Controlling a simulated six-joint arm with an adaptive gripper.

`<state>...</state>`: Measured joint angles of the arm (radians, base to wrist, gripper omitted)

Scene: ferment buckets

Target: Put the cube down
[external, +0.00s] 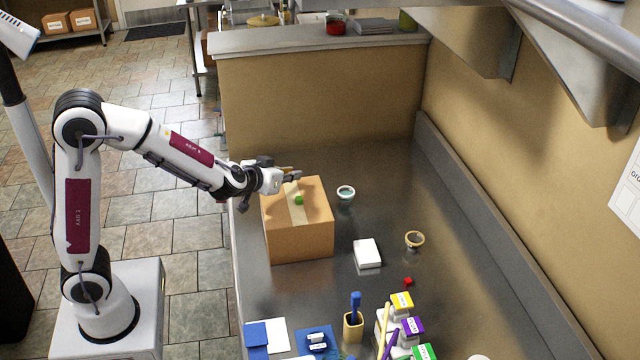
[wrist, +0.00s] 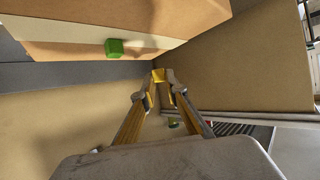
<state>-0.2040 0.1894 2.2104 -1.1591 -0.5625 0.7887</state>
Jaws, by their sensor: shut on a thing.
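The cube is partly covered by the fingers and hard to make out in the external view. A green cube (external: 298,200) rests on the taped top of the cardboard box (external: 302,240); it also shows in the wrist view (wrist: 114,47), apart from my gripper. A small red cube (external: 407,281) lies on the steel counter.
A white box (external: 367,253), a teal-rimmed bowl (external: 345,193) and a tan ring-shaped bowl (external: 414,239) stand right of the cardboard box. A pen cup (external: 353,326) and several small labelled boxes (external: 401,302) crowd the front. The counter's far right is clear.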

